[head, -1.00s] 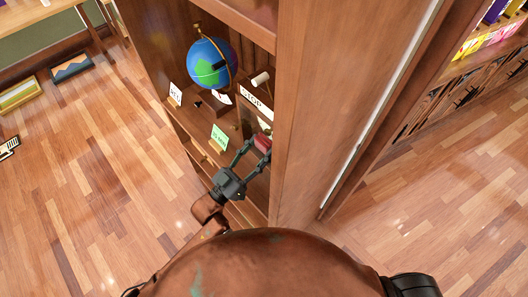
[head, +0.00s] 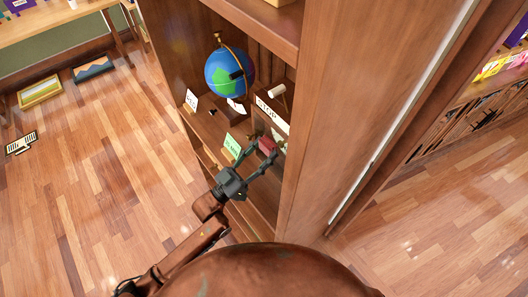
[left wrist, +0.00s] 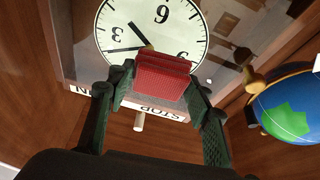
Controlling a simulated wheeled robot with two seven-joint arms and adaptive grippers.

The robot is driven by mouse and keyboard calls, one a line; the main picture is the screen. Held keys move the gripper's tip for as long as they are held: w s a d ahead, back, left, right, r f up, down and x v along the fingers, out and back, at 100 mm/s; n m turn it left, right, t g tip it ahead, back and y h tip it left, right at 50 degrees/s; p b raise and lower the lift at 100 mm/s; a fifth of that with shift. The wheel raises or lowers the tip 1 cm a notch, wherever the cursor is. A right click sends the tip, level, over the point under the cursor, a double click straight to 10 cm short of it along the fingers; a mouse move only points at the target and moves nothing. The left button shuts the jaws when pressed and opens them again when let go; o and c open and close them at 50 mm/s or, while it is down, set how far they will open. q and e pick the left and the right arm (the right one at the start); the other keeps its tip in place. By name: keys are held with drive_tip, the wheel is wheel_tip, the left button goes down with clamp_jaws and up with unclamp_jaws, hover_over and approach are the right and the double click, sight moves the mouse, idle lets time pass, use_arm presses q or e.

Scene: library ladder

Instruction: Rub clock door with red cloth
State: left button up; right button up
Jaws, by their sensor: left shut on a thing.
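The red cloth (head: 267,145) is a small folded pad between the fingertips of my left gripper (head: 264,149). In the left wrist view the gripper (left wrist: 160,88) is shut on the cloth (left wrist: 162,77), one dark finger at each side. Just beyond the cloth is the white clock dial (left wrist: 151,30) with black numerals, upside down in this view. The cloth overlaps the lower part of the dial; whether it touches the clock door cannot be told. In the head view the shelf upright and the gripper hide most of the clock. My right gripper is not in view.
A globe (head: 230,73) stands left of the clock on the shelf. A STOP sign (head: 271,112) is just above the cloth, a green card (head: 233,144) left of it. A thick wooden upright (head: 335,110) bounds the shelf at right. The floor (head: 90,190) at left is mostly clear.

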use_arm(q)
drive_tip(key=shift+s+a+p, duration=0.3)
drive_tip(key=shift+s+a, duration=0.35)
drive_tip(key=shift+a, duration=0.25)
drive_tip(key=shift+s+a+p, duration=0.3)
drive_tip(key=shift+s+a, duration=0.35)
drive_tip(key=shift+a, duration=0.25)
drive_tip(key=shift+s+a, duration=0.45)
drive_tip(key=shift+a, duration=0.1)
drive_tip(key=shift+s+a+p, duration=0.2)
drive_tip(key=shift+s+a, duration=0.25)
drive_tip(key=shift+a, duration=0.2)
drive_tip(key=shift+s+a+p, duration=0.2)
drive_tip(key=shift+s+a, duration=0.25)
drive_tip(key=shift+a, duration=0.15)
